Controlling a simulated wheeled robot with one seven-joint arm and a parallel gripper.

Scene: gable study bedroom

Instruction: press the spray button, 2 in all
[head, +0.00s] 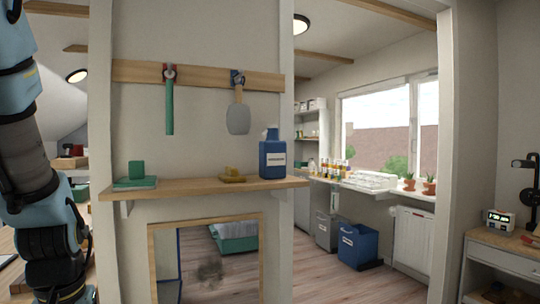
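A blue bottle-like container (273,158) with a white label stands upright at the right end of the wooden wall shelf (200,190). It has a narrower, darker blue top (272,133), which may carry the spray button; the button itself is too small to make out. Nothing of mine touches the container. My arm runs down the left edge of the head view, well left of the shelf. My gripper does not show.
The shelf also holds a green block on a flat green item (135,183) and a yellow-brown item (233,175). A green-handled tool (169,105) and a grey paddle (238,115) hang above. A framed opening lies below. At right stands a desk (505,255).

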